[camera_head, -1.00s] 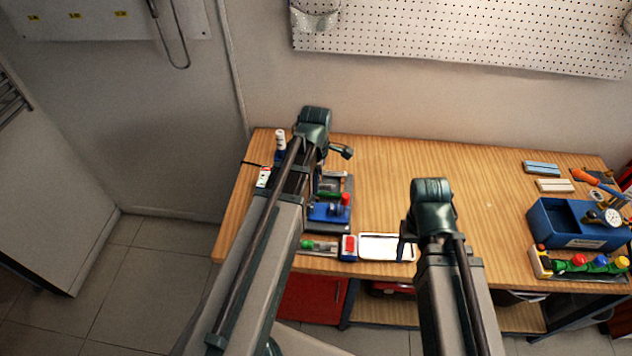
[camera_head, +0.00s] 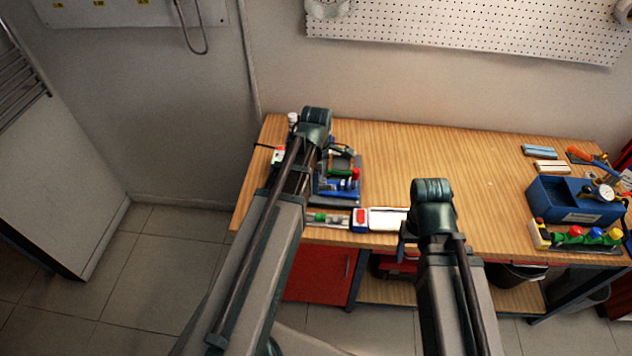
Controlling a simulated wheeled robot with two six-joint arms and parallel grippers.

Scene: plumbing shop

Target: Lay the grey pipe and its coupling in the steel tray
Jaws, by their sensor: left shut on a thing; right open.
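A pale, shallow rectangular tray (camera_head: 387,219) lies near the front edge of the bench; it may be the steel tray. Its right end is hidden by my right arm. My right gripper (camera_head: 404,240) is open, just right of the tray, and mostly hidden by its own wrist. My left gripper (camera_head: 341,150) is over the left part of the bench, behind and left of the tray. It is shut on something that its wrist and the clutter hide. I cannot make out the grey pipe or its coupling.
A white bottle (camera_head: 293,119) stands at the back left.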

